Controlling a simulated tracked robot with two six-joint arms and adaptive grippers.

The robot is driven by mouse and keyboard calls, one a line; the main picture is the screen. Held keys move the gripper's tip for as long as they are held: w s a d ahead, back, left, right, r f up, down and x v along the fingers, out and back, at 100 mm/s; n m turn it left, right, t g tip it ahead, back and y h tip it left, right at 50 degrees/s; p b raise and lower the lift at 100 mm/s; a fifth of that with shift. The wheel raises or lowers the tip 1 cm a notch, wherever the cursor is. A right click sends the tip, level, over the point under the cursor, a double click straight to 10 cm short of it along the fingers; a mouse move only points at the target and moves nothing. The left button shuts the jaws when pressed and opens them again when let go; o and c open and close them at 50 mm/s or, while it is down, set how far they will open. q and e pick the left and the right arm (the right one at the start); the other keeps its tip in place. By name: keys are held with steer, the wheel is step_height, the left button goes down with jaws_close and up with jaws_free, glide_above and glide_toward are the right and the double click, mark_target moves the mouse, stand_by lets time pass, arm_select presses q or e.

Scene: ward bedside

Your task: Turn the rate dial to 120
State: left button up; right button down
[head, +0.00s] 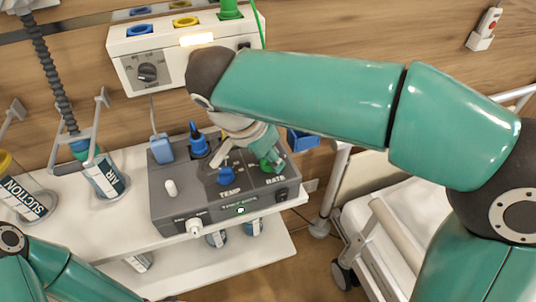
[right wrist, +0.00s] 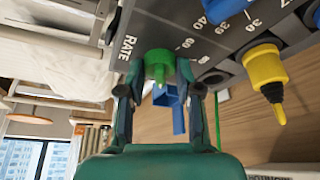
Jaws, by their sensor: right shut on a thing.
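The green rate dial (head: 268,165) sits at the right of the grey console's (head: 170,207) top, by the word RATE. My right gripper (head: 262,145) reaches down over it from behind and hides part of it. In the right wrist view, the two fingers of the gripper (right wrist: 158,80) stand on either side of the green dial (right wrist: 158,62) and are shut on it. Scale numbers show beside the dial, but the fingers hide part of the scale, and I cannot tell which number the dial points to. My left gripper is out of view.
A blue TEMP knob (head: 226,176) stands close left of the dial. A white toggle (head: 170,188) and a blue connector (head: 198,145) are further left. AIR (head: 105,177) and SUCTION (head: 25,197) jars stand left of the console. A bed (head: 385,215) is at right.

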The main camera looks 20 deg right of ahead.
steer(key=shift+w+a+m+g, duration=0.1)
steer(key=shift+m+g, duration=0.2)
steer(key=shift+m, duration=0.2)
steer(key=c, duration=0.8)
jaws_free()
steer(key=v, duration=1.2)
steer(key=shift+f, duration=0.1)
